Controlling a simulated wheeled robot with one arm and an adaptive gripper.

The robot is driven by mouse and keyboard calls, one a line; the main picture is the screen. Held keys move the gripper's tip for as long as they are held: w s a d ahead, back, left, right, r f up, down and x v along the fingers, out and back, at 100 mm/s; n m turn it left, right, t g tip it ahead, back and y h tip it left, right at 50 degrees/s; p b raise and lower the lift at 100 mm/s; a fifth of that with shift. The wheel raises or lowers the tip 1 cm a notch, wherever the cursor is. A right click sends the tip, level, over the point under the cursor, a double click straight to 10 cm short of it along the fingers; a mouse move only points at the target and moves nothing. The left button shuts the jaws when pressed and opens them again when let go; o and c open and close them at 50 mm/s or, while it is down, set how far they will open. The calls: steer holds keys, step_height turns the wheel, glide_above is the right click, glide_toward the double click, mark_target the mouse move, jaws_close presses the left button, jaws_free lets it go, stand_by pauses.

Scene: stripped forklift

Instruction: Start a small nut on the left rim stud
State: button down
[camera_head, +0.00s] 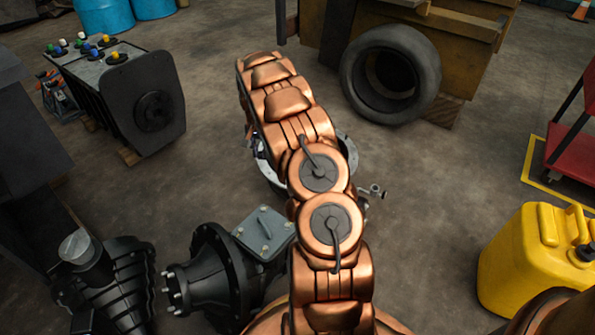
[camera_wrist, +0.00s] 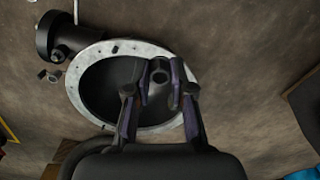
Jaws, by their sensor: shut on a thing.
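In the wrist view my gripper (camera_wrist: 159,76) is closed on a small dark round piece with a hole, which looks like the nut (camera_wrist: 158,77). It is over the opening of a round dark housing with a pale metal rim (camera_wrist: 83,102). A short dark stud (camera_wrist: 115,49) stands on the rim at the upper left, apart from the held piece. Another small dark peg (camera_wrist: 103,126) shows at the lower left of the rim. My fingers hide part of the rim's right side. In the head view my arm covers most of the rim (camera_head: 347,150) and my gripper.
A dark pipe stub (camera_wrist: 57,36) juts from the housing, with small dark pieces (camera_wrist: 53,77) beside it. In the head view, a black axle housing (camera_head: 225,270), tyre (camera_head: 390,75), yellow canister (camera_head: 535,260) and control console (camera_head: 150,105) stand around.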

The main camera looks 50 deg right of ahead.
steer(key=s+d+f+m, duration=0.1)
steer(key=s+d+f, duration=0.1)
steer(key=d+f, duration=0.1)
steer(key=s+d+f+m+b, duration=0.1)
steer(key=s+d+f+m, duration=0.1)
steer(key=d+f, duration=0.2)
steer(key=s+d+f+m, duration=0.1)
steer(key=s+d+f, duration=0.1)
steer(key=d+f, duration=0.2)
steer(key=shift+s+f+m+b, duration=0.35)
steer(key=shift+f+m, duration=0.05)
steer(key=shift+f, duration=0.1)
steer(key=shift+s+d+f+b, duration=0.1)
steer(key=shift+f+b, duration=0.5)
steer(key=shift+f, duration=1.45)
steer(key=shift+a, duration=0.25)
steer(key=shift+f, duration=1.15)
